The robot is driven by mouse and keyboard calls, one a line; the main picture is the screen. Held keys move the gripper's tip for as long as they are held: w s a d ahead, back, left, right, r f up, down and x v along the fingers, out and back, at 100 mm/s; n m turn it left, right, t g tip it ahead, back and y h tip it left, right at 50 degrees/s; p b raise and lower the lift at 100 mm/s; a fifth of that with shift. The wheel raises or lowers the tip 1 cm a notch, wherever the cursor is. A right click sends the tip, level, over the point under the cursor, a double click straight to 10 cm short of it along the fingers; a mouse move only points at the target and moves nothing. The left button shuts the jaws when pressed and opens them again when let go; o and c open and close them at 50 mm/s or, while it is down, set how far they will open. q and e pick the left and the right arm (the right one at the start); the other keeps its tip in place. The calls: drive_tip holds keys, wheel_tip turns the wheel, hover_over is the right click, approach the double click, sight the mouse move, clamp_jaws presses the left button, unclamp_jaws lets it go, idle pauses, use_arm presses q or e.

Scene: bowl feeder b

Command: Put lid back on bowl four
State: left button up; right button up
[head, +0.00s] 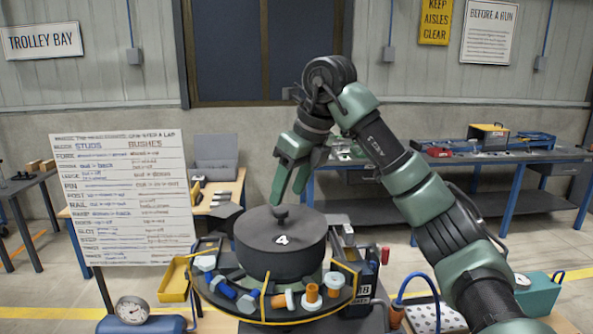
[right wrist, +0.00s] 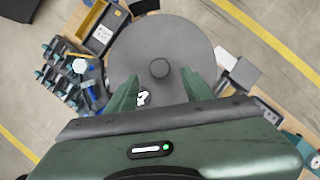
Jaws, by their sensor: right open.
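Bowl four (head: 275,266) is a dark round bowl in the middle of the head view. Its dark lid (head: 258,226), marked with a white 4 and with a round knob (head: 281,213) on top, sits level over it. I see no gap between lid and bowl. In the right wrist view the lid (right wrist: 185,40) shows from above, with the knob (right wrist: 159,68) near its middle. My right gripper (head: 289,197) is open and empty just above the knob. In the right wrist view its fingers (right wrist: 160,86) are on either side, slightly below the knob. My left gripper is not in view.
A round feeder platform (head: 330,303) surrounds the bowl, with orange, white and blue parts along its front. A yellow tray (head: 173,281) stands left of it. A pressure gauge (head: 132,310) is at the front left, and a written board (head: 122,195) stands behind left.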

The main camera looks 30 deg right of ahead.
drive_tip(key=v, duration=0.6)
drive_tip(key=shift+r, duration=0.15)
drive_tip(key=shift+s, duration=0.15)
